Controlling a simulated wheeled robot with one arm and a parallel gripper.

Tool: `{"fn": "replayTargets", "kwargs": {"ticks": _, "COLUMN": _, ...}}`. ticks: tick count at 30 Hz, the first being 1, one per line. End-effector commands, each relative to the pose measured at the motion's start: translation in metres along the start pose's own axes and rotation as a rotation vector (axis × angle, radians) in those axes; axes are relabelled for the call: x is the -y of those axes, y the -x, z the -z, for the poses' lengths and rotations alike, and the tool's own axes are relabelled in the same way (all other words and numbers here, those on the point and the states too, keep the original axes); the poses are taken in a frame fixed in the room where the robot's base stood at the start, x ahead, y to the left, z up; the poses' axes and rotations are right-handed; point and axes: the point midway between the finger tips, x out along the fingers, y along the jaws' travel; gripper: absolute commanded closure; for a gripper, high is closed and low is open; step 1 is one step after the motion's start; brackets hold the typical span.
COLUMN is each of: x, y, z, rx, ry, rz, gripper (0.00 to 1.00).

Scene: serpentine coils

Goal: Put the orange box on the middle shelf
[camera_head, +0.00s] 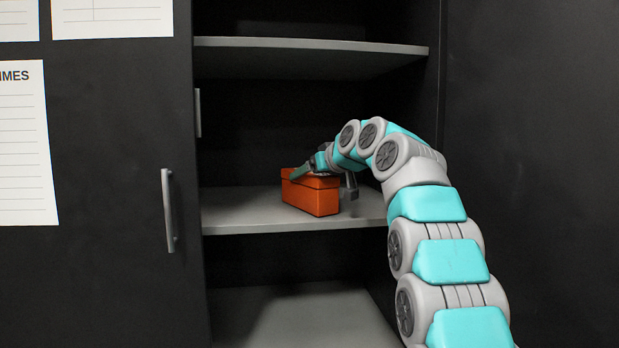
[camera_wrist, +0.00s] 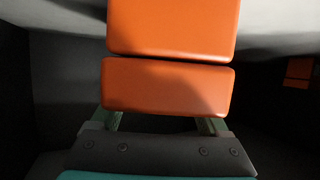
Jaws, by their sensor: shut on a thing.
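The orange box (camera_head: 311,194) is at the middle shelf (camera_head: 250,213) of the dark cabinet, toward the shelf's right half. Its underside appears at or very near the shelf surface; I cannot tell whether it fully rests there. My gripper (camera_head: 322,174) reaches in from the right and is shut on the box from above. In the wrist view the orange box (camera_wrist: 168,87) fills the upper middle, with a seam across it. My gripper's fingers (camera_wrist: 165,122) lie on either side of it, partly hidden by it.
The upper shelf (camera_head: 310,45) is above my arm, and the lower shelf (camera_head: 300,318) is below; both look empty. The middle shelf is clear to the left of the box. A dark door with a handle (camera_head: 169,210) stands at left. A dark panel (camera_head: 540,130) stands at right.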

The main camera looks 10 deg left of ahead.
Motion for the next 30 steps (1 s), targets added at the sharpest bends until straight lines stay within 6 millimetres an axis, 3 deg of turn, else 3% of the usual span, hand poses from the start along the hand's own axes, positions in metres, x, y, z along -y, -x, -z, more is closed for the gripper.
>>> {"fn": "replayTargets", "kwargs": {"ticks": 10, "x": 0.0002, "y": -0.0006, "z": -0.0025, "rx": -0.002, "ry": 0.000, "rz": 0.000, "gripper": 1.00}}
{"fn": "replayTargets", "kwargs": {"ticks": 11, "x": 0.0001, "y": -0.0006, "z": -0.0021, "rx": -0.001, "ry": 0.000, "rz": 0.000, "gripper": 0.19}}
{"fn": "replayTargets", "kwargs": {"ticks": 16, "x": 0.0002, "y": -0.0005, "z": -0.0018, "rx": -0.001, "ry": 0.000, "rz": 0.000, "gripper": 0.00}}
{"fn": "replayTargets", "kwargs": {"ticks": 30, "x": 0.0001, "y": 0.0053, "z": 0.0009, "rx": -0.001, "ry": 0.000, "rz": 0.000, "gripper": 0.00}}
